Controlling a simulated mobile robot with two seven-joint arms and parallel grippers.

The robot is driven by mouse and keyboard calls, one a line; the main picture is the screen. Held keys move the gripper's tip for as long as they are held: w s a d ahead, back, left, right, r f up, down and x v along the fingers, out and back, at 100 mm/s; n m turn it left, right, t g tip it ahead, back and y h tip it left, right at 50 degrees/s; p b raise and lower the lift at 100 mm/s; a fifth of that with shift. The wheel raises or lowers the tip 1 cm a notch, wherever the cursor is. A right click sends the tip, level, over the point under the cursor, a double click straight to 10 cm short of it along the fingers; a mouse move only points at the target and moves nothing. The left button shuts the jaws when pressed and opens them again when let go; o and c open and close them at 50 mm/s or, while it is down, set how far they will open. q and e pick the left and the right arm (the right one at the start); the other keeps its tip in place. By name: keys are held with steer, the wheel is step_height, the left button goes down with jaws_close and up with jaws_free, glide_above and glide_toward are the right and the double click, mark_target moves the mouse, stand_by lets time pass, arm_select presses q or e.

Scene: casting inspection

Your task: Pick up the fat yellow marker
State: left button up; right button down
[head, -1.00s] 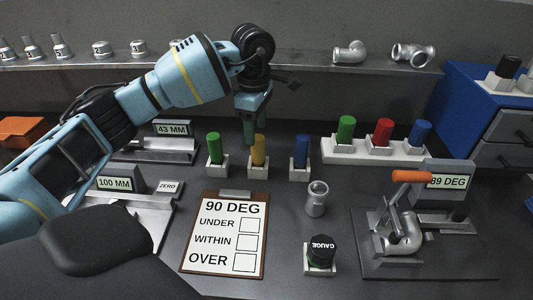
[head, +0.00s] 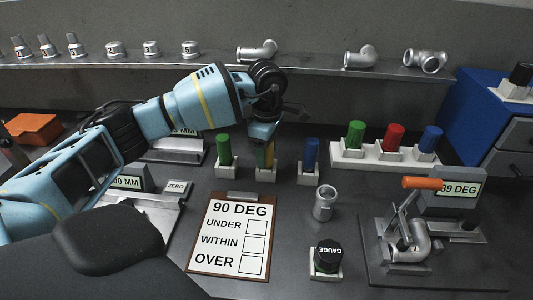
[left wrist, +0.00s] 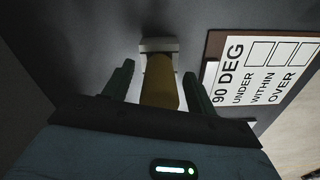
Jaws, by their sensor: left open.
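The fat yellow marker (head: 267,160) stands upright in a small white holder (head: 266,175), in the row between a green marker (head: 224,149) and a blue marker (head: 310,154). My left gripper (head: 263,148) is over it, pointing down, and hides much of it in the head view. In the left wrist view the yellow marker (left wrist: 160,85) lies between the two open fingers (left wrist: 158,72), with a gap showing on each side. The gripper is open and holds nothing. My right gripper is not in view.
A clipboard (head: 205,255) lies in front of the row. A white rack (head: 345,155) with thick green, red and blue markers is behind right. A shelf with metal parts runs along the back.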

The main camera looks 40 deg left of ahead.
arm_select(q)
steer(key=shift+f, duration=0.85)
steer(key=c, duration=1.1)
steer(key=shift+r, duration=0.15)
steer(key=shift+r, duration=0.55)
step_height(320, 180, up, 2)
steer(key=shift+r, duration=0.1)
steer(key=s+d, duration=0.2)
steer(key=s, duration=0.2)
steer(key=s+d+r, duration=0.1)
steer(key=s+d, duration=0.2)
steer(key=s, duration=0.2)
steer(key=s+d, duration=0.2)
steer(key=s, duration=0.3)
steer(key=shift+d+r+b, duration=0.25)
steer(key=shift+d+b, duration=0.05)
steer(key=shift+b, duration=0.1)
